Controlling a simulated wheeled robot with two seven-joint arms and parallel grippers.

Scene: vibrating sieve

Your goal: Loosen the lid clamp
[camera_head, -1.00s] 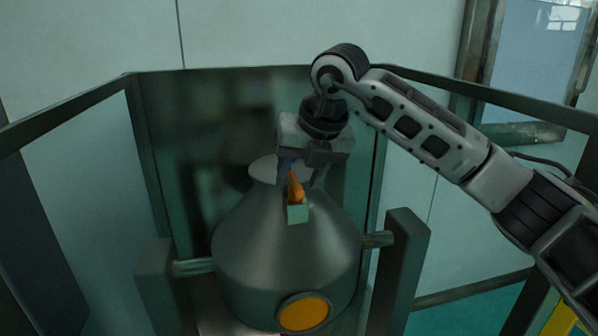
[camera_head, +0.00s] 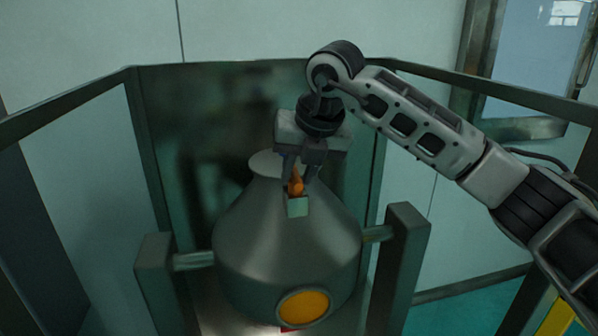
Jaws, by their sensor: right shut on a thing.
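The lid clamp shows as an orange handle (camera_head: 296,185) on a pale square block (camera_head: 298,207), high on the front of the grey conical vessel (camera_head: 285,235). The round lid (camera_head: 265,165) is at the vessel's top, partly behind my gripper. My right gripper (camera_head: 299,182) points down over the clamp, its fingers on either side of the orange handle and shut on it. The handle stands roughly upright. My left gripper is not in view.
Two grey posts (camera_head: 400,265) (camera_head: 165,285) hold the vessel by side shafts. A framed enclosure with a dark back panel (camera_head: 230,110) surrounds it. A yellow-orange round port (camera_head: 304,306) is low on the vessel's front.

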